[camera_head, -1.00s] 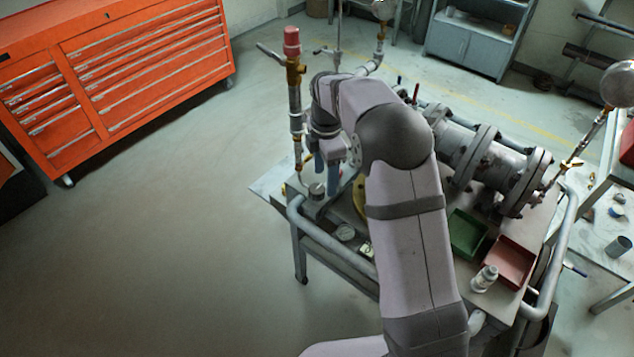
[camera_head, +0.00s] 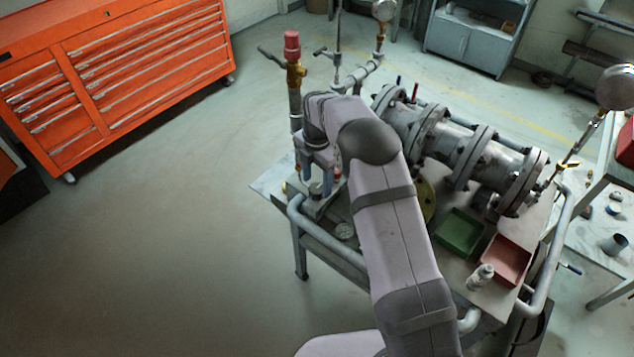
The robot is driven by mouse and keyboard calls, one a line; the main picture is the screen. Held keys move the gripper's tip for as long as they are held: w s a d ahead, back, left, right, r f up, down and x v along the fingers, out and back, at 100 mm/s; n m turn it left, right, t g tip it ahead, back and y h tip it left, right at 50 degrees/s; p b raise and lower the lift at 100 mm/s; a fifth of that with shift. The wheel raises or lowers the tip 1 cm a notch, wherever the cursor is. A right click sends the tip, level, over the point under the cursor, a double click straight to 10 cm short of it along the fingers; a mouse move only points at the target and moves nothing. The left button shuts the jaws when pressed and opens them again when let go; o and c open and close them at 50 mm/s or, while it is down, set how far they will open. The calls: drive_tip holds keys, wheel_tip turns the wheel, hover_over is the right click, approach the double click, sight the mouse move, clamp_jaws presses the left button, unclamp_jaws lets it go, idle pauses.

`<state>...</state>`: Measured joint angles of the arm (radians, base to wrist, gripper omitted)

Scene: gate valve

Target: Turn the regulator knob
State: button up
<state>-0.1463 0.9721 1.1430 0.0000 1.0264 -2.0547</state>
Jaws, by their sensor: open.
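A red cylindrical knob (camera_head: 291,40) tops the upright pipe with a brass fitting (camera_head: 296,75) at the back left of the cart. A small grey cylindrical knob (camera_head: 316,189) stands on a metal block (camera_head: 322,206) near the cart's left corner. I cannot tell for certain which one is the regulator knob. My gripper (camera_head: 317,184) points down, open, with its fingers at either side of the small grey knob. Contact between fingers and knob is too small to make out. My wrist hides part of the upright pipe's surroundings.
A large flanged pipe (camera_head: 452,150) lies across the cart behind my arm. A green tray (camera_head: 460,232), a red tray (camera_head: 505,258) and a white bottle (camera_head: 481,277) are at right. A grey rail (camera_head: 325,240) runs along the near edge. Floor at left is clear.

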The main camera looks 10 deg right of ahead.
drive_tip(key=shift+f, duration=1.2)
drive_tip(key=shift+c, duration=0.7)
drive_tip(key=c, duration=0.9)
